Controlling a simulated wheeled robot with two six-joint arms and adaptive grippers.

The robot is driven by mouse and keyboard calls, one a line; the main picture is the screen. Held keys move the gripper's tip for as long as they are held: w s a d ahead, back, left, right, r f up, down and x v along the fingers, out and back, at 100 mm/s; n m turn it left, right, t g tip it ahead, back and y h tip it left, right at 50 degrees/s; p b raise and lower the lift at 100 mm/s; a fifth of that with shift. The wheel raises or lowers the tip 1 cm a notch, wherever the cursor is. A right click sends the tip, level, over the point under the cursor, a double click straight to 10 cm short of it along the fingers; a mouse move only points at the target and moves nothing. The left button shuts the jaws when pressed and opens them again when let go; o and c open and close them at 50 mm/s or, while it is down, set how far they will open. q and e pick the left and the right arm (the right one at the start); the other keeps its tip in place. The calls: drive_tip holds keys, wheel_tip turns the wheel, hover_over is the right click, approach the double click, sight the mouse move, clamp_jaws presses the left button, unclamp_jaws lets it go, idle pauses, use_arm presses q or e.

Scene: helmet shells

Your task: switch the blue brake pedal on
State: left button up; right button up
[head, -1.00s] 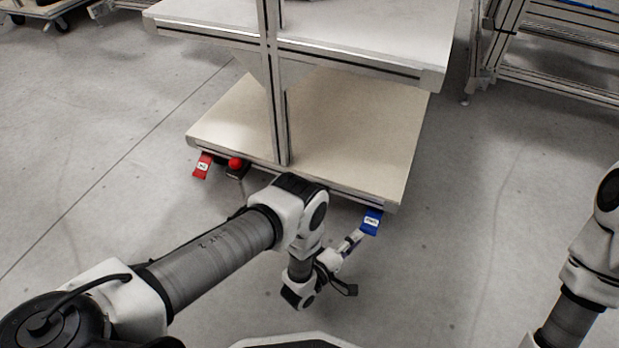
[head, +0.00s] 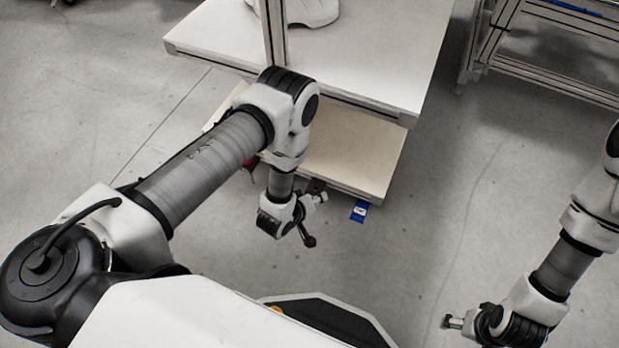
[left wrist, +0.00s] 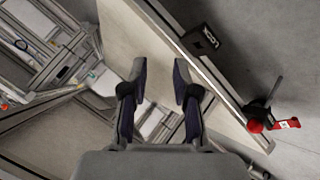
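The blue brake pedal (head: 360,210) sticks out from under the front right edge of the cart's lower shelf (head: 352,160) in the head view. It has a small white label; its exact tilt is too small to judge. My left gripper (head: 318,192) is to the left of the pedal, apart from it and near the shelf's front edge. In the left wrist view its two dark fingers (left wrist: 157,80) are spread with nothing between them. The blue pedal cannot be made out there. My right gripper (head: 452,321) is low at the right over bare floor; its fingers are too small to read.
A red pedal (left wrist: 285,125) and red knob (left wrist: 255,126) sit at the shelf edge in the left wrist view. The cart's upper shelf (head: 370,60) overhangs the lower one. Another frame (head: 560,50) stands at the back right. Floor right of the cart is clear.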

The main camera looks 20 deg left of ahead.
use_arm(q)
drive_tip(key=shift+m+g+y, duration=0.3)
drive_tip(key=shift+m+g, duration=0.3)
drive_tip(key=shift+g, duration=0.1)
drive_tip(key=r+p, duration=0.1)
drive_tip(key=s+a+r+p, duration=0.1)
drive_tip(key=r, duration=0.2)
drive_tip(key=shift+s+a+r+p, duration=0.1)
drive_tip(key=shift+s+a+p, duration=0.2)
drive_tip(key=shift+s+p, duration=0.1)
use_arm(e)
drive_tip(key=r, duration=0.4)
drive_tip(key=shift+w+r, duration=0.25)
drive_tip(key=shift+w, duration=0.1)
